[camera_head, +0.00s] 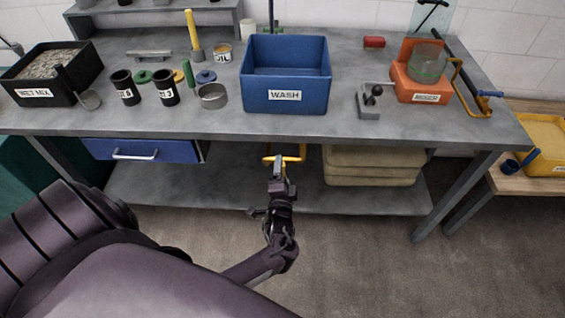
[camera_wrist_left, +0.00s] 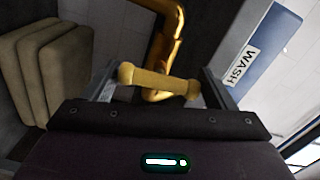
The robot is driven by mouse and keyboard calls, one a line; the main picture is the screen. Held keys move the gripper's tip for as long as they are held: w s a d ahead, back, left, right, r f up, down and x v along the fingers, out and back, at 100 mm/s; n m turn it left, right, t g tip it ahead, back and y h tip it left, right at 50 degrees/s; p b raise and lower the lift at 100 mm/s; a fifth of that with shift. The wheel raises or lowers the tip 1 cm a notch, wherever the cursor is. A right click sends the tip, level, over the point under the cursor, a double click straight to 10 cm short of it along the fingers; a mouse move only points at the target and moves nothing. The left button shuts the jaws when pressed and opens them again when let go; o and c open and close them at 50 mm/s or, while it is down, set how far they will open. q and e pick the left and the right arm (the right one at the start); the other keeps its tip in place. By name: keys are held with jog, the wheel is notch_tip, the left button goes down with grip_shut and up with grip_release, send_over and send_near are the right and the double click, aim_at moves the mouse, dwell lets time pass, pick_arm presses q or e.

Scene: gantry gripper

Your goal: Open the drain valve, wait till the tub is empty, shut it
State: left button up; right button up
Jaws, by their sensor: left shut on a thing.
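The blue tub marked WASH (camera_head: 285,98) stands on the grey bench; it also shows in the left wrist view (camera_wrist_left: 254,55). I cannot tell whether water is in it. Below the bench edge, under the tub, is the yellow drain valve pipe (camera_head: 293,159). In the left wrist view its yellow crossbar handle (camera_wrist_left: 150,80) lies between my left fingers, with the bent yellow pipe (camera_wrist_left: 168,45) behind it. My left gripper (camera_head: 278,170) is shut on this handle; the fingers partly hide it in the head view. My right gripper is not in view.
Stacked tan sacks (camera_head: 372,165) lie on the lower shelf (camera_head: 225,180), right of the valve. A blue drawer (camera_head: 142,151) hangs at left. Bench legs (camera_head: 455,195) stand at right. The floor in front is clear.

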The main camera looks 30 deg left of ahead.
pick_arm(q)
jog(key=shift+m, duration=0.3)
dwell(0.4)
jog(key=o, duration=0.7)
jog(key=v, duration=0.8)
jog(key=shift+a, duration=0.1)
